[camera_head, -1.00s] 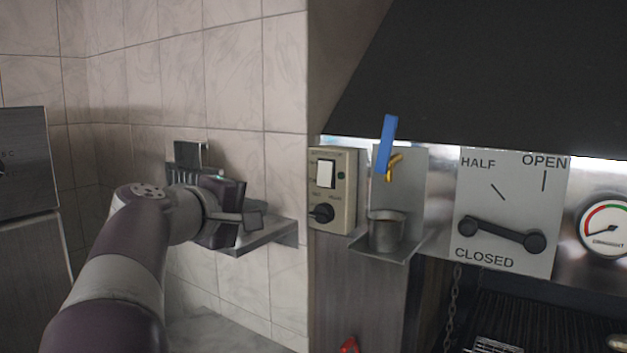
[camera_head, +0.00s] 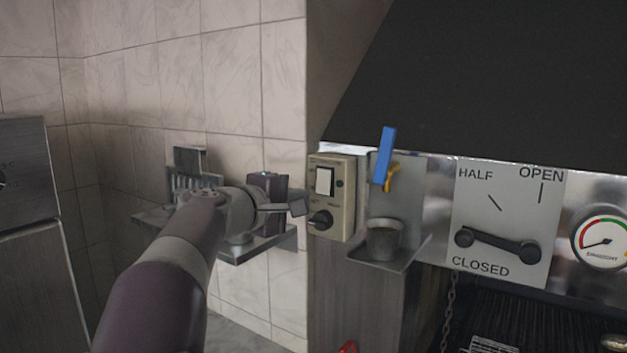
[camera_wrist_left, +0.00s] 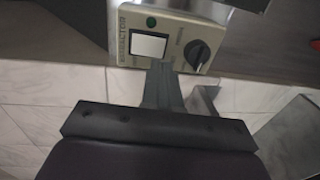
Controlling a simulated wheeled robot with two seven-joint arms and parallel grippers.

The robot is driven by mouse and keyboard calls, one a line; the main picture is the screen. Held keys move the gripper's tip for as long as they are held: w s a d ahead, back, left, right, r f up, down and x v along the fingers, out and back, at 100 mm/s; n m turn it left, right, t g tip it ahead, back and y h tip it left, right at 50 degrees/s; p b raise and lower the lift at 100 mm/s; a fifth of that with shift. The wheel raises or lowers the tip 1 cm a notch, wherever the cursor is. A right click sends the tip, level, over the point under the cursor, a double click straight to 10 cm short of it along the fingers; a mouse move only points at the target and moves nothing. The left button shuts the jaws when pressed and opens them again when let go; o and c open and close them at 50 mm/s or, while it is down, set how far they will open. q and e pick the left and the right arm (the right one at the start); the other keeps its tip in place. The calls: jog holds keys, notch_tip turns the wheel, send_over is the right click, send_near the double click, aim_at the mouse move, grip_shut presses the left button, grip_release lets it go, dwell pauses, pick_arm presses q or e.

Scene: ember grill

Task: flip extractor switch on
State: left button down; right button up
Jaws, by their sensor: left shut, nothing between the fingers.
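The extractor switch is a white rocker (camera_head: 324,181) on a beige control box (camera_head: 345,212) fixed to the wall's corner post. A black knob (camera_head: 320,220) sits below the rocker. My left gripper (camera_head: 299,207) is shut and empty, just left of the box at about the knob's height. In the left wrist view the shut fingertips (camera_wrist_left: 161,68) point at the box, close to the edge of the white rocker (camera_wrist_left: 148,46). I cannot tell whether they touch it. My right gripper is not in view.
A metal wall shelf (camera_head: 250,247) lies under my left arm. Right of the box, a small bracket shelf (camera_head: 392,262) holds a metal cup (camera_head: 384,240), with a blue-handled item (camera_head: 385,156) hanging above. A damper plate (camera_head: 507,215) and gauge (camera_head: 603,237) are further right.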

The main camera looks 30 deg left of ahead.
aim_at(322, 192)
pick_arm(q)
jog(key=w+p, duration=0.2)
jog(key=w, duration=0.2)
jog(key=shift+w+d, duration=0.15)
jog(key=shift+w+f+p, duration=0.35)
jog(key=shift+w, duration=0.25)
